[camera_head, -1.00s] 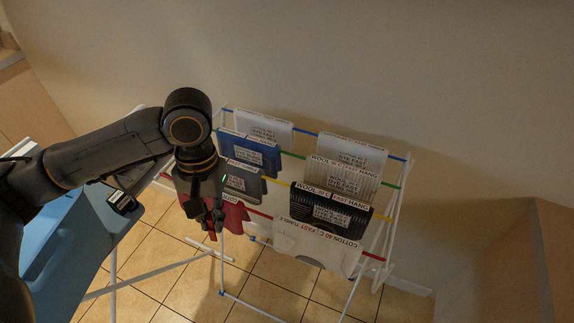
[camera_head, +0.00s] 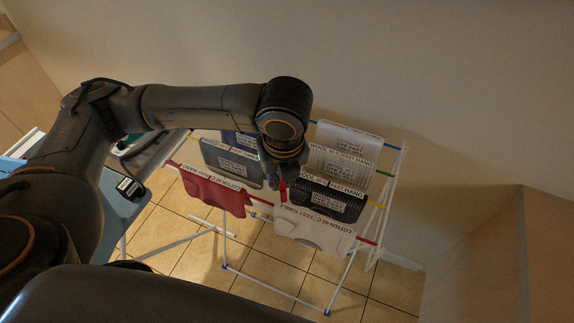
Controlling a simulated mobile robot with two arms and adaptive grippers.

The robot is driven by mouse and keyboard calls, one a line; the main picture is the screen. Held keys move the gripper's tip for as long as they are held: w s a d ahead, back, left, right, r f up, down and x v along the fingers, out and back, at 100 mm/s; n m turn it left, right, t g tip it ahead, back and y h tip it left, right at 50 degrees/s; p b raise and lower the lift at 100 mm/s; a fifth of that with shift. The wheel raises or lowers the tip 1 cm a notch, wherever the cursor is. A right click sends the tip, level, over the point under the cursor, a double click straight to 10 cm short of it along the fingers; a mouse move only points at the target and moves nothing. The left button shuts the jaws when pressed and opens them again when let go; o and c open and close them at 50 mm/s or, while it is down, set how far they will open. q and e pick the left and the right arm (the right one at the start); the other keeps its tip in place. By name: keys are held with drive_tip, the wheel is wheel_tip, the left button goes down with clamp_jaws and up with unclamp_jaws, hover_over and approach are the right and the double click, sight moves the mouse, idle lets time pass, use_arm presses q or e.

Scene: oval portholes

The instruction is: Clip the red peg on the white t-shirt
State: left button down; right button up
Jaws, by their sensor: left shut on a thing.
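The white t-shirt (camera_head: 318,236) hangs over the front rail of the drying rack, at the right. Its label strip runs along the rail. My left gripper (camera_head: 279,188) points down from the forearm, just above the upper left end of the white t-shirt. It is shut on the red peg (camera_head: 282,191), which shows as a small red upright piece at the fingertips. I cannot tell whether the peg touches the shirt or the rail. My right gripper is not in view.
The drying rack (camera_head: 388,207) has coloured rails. A red t-shirt (camera_head: 215,194) hangs left of the white one. A grey garment (camera_head: 232,162), a black one (camera_head: 320,202) and a white one (camera_head: 343,150) hang behind. A blue board (camera_head: 112,217) stands at left.

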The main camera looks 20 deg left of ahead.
sight(287, 207)
use_arm(q)
drive_tip(key=m, duration=0.3)
drive_tip(key=r+m, duration=0.1)
drive_tip(key=shift+w+d+m+h+p, duration=0.1)
drive_tip(key=shift+d+m+h+p, duration=0.2)
drive_tip(key=shift+m+p, duration=0.1)
drive_tip(key=f+m+b, duration=0.1)
drive_tip(key=b, duration=0.1)
drive_tip(key=f+m+b, duration=0.2)
drive_tip(key=shift+w+d+f+h, duration=0.15)
drive_tip(key=shift+d+f+h, duration=0.05)
drive_tip(key=shift+f+h, duration=0.1)
wheel_tip(287, 207, down, 3)
drive_tip(key=b, duration=0.3)
drive_tip(key=shift+r+b, duration=0.15)
drive_tip(key=shift+b, duration=0.2)
drive_tip(key=shift+f+b, duration=0.3)
drive_tip(key=shift+f, duration=1.25)
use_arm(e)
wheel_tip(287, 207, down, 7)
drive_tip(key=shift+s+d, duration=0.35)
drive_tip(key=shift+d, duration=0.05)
use_arm(q)
drive_tip(key=shift+f, duration=0.35)
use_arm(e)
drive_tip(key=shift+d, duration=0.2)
